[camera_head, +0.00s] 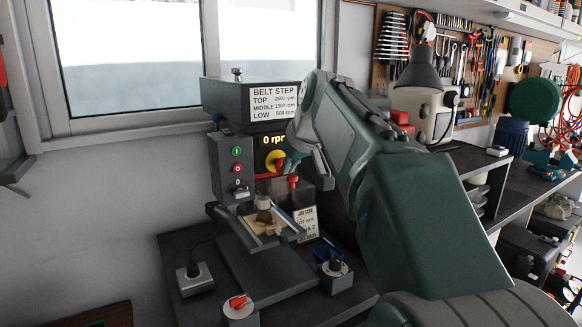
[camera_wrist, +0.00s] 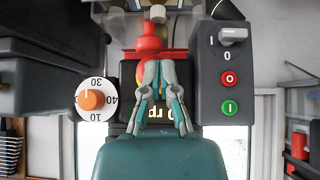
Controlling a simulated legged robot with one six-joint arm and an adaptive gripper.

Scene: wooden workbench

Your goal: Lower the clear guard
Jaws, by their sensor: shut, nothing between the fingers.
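The drill press (camera_head: 228,98) stands on the bench by the window, with a "0 rpm" display. The clear guard is hard to make out; a faint see-through panel (camera_wrist: 122,32) shows at the top of the wrist view, around a red knobbed handle (camera_wrist: 150,42). This red handle also shows in the head view (camera_head: 293,182), below my gripper (camera_head: 291,162). In the wrist view my gripper (camera_wrist: 160,68) is shut, with its fingertips close to the red handle and a yellow disc. I cannot tell whether they touch it.
A wooden workpiece (camera_head: 273,229) sits on the press table. The control box (camera_head: 232,168) has green and red buttons and a switch. An orange dial (camera_wrist: 91,100) is beside my gripper. A red-knobbed unit (camera_head: 238,306) and a grey box (camera_head: 195,280) stand in front. A lamp (camera_head: 420,70) is at right.

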